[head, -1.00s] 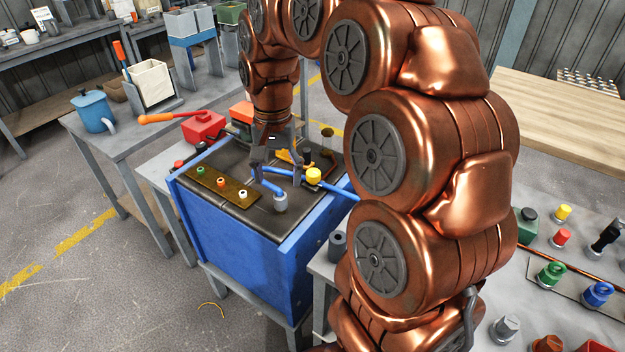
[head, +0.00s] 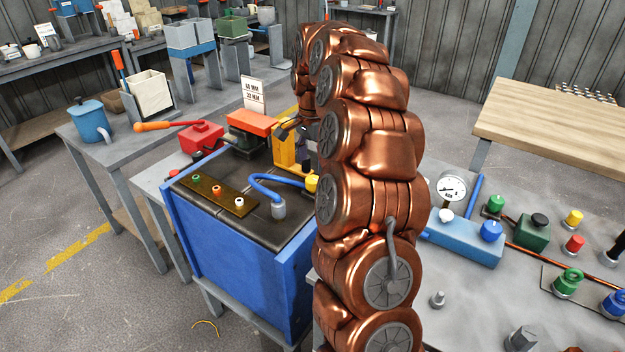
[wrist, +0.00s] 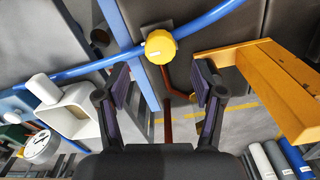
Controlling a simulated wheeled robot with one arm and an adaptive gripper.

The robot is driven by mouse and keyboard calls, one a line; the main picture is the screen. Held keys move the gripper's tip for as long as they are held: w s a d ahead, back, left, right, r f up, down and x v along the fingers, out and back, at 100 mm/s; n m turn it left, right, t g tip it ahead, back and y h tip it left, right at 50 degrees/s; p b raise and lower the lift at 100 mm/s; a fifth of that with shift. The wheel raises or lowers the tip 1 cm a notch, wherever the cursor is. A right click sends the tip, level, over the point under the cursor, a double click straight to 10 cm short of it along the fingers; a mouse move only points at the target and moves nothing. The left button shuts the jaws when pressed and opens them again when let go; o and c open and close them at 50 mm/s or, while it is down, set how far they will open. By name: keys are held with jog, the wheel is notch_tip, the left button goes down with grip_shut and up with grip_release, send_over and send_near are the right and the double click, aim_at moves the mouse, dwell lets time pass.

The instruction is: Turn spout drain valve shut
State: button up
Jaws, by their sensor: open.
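A yellow knob (head: 311,183) sits on a blue pipe (head: 264,182) above the blue tank (head: 235,250). In the wrist view, the yellow knob (wrist: 160,47) is on the blue pipe (wrist: 95,66), just beyond my fingertips and centred between them. My gripper (wrist: 160,76) is open, with nothing between its fingers. In the head view, my gripper (head: 287,128) is partly hidden behind my arm, near the yellow bracket at the tank's far side. I cannot tell which fitting is the spout drain valve.
A yellow bracket (wrist: 270,80) stands close right of my gripper in the wrist view. A white box-shaped part (wrist: 75,108) is at left. In the head view, a gauge (head: 451,188) and several coloured knobs stand on the right bench. Open floor lies at left.

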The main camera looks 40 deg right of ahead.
aim_at(312, 179)
notch_tip(312, 179, down, 6)
jog(key=shift+f, duration=0.2)
jog(key=c, duration=1.1)
